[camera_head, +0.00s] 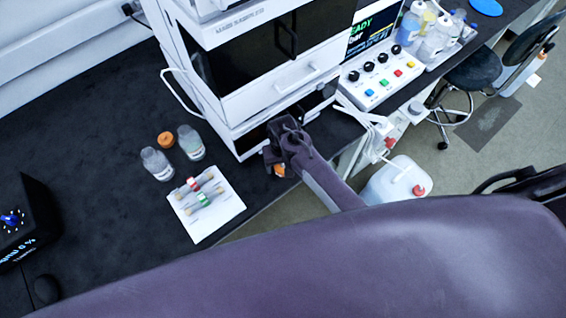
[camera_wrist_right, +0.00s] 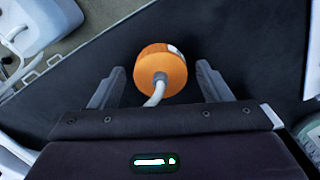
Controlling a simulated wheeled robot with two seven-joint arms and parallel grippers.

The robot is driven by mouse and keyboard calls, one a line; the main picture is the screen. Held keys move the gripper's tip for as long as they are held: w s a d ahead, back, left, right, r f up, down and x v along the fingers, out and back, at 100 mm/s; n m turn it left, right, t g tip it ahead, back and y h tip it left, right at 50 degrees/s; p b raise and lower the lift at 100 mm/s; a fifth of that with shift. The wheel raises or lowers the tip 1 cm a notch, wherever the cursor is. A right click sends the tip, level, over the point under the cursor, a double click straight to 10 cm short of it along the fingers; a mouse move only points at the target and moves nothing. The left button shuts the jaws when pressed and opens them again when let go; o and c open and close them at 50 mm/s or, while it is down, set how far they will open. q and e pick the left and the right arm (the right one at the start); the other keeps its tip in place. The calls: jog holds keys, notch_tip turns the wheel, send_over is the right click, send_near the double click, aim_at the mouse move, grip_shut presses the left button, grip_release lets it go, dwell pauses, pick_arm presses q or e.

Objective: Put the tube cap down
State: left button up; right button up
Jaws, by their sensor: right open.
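The tube cap (camera_wrist_right: 162,72) is orange and round, with a pale tube (camera_wrist_right: 156,92) running from its middle back toward my right gripper. My right gripper (camera_head: 276,157) is open around the cap. In the right wrist view the cap lies between the two spread fingers, with a gap on each side. In the head view the orange cap (camera_head: 279,171) shows just below the gripper, over the black bench (camera_head: 100,110) near its front edge. The gripper hides part of it. My left gripper is not in view.
The white instrument stack (camera_head: 275,95) stands right behind my right gripper. To the left are two clear bottles (camera_head: 157,164) (camera_head: 191,143), another orange cap (camera_head: 166,139) and a white mat (camera_head: 225,207) with small fittings. A white canister (camera_head: 397,182) stands below the bench edge.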

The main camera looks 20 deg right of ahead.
jog(key=shift+r, duration=0.15)
jog(key=shift+r+p, duration=0.35)
notch_tip(320, 180, up, 6)
jog(key=p, duration=0.6)
jog(key=shift+r+p, duration=0.2)
jog(key=shift+p, duration=0.2)
notch_tip(320, 180, up, 5)
jog(key=shift+b, duration=0.3)
